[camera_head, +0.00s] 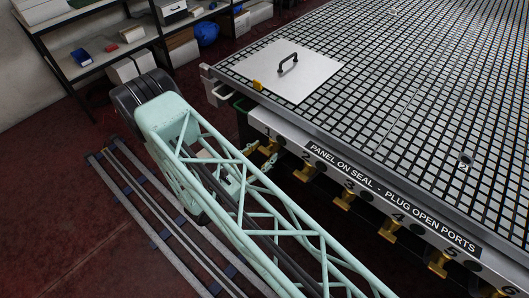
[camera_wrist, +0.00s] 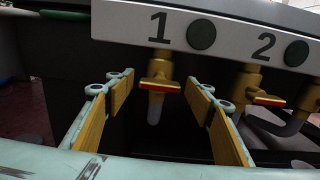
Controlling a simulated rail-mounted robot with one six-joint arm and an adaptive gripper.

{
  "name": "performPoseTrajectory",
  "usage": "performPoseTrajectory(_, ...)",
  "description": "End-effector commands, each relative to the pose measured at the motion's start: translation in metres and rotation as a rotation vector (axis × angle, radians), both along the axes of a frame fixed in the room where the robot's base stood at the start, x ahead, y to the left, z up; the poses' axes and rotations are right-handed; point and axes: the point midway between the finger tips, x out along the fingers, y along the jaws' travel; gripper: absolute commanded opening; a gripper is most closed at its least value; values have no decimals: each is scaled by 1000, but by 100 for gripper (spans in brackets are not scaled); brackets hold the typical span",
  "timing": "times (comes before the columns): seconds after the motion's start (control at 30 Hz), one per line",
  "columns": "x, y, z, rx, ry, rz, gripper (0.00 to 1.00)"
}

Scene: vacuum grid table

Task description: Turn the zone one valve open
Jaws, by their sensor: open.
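The zone one valve (camera_wrist: 160,66) is a brass valve below the number 1 on the table's front panel. Its brass handle (camera_wrist: 160,83), with a red edge, lies crosswise to the downward outlet. In the wrist view my gripper (camera_wrist: 158,95) is open, with its wood-coloured pads on either side of the handle and a gap on both sides. Whether the pads reach the handle in depth is hard to tell. In the head view valve one (camera_head: 268,148) is partly hidden by my gripper (camera_head: 262,164) and arm.
The zone two valve (camera_wrist: 254,84) stands close right of my right finger, its handle also crosswise. More brass valves (camera_head: 344,197) line the panel. A white panel with a black handle (camera_head: 310,77) lies on the grid table (camera_head: 420,85). Shelves (camera_head: 95,65) stand at the back left.

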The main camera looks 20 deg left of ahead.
Motion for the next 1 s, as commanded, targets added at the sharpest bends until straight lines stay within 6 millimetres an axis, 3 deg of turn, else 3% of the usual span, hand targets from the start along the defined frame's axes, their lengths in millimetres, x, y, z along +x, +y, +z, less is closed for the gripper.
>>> performPoseTrajectory(0.53, 8, -3, 0, 0, 0, 1, 49)
performPoseTrajectory(0.8, 8, -3, 0, 0, 0, 1, 24)
performPoseTrajectory(1.0, 8, -3, 0, -4, 2, 1, 24)
